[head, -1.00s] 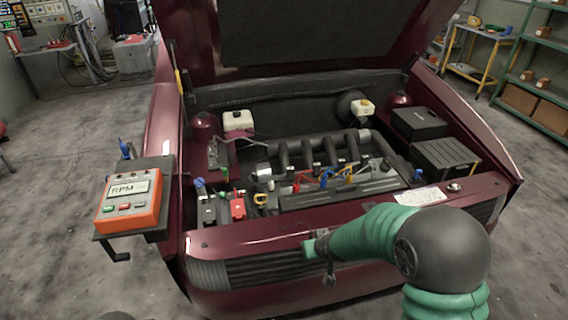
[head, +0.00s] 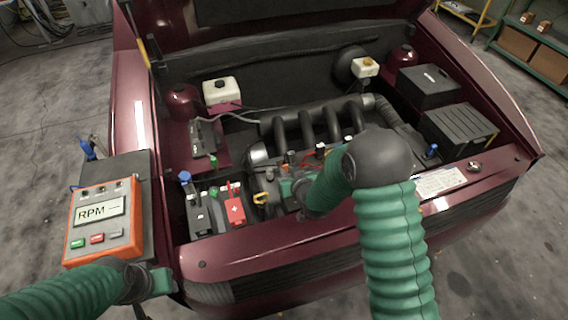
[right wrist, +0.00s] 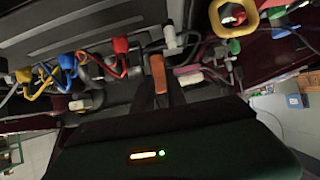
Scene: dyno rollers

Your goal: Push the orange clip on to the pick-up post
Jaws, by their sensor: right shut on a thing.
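The orange clip (right wrist: 158,75) stands between the fingers of my right gripper (right wrist: 164,88) in the right wrist view. My right gripper (head: 292,190) reaches into the engine bay beside the intake pipes in the head view, where the arm hides most of its surroundings. It is shut on the clip. A grey post with a pale connector (right wrist: 173,41) stands just beyond the clip; I cannot tell whether it is the pick-up post or whether they touch. My left gripper (head: 158,283) is by the front left corner of the car, and its jaws are unclear.
Red (right wrist: 120,45), blue (right wrist: 67,62) and yellow (right wrist: 39,80) clips with leads stand nearby. A yellow ring handle (right wrist: 212,18) is close by. The red-capped battery (head: 235,208) and orange RPM meter (head: 102,222) are left. The front panel (head: 270,248) edges the bay.

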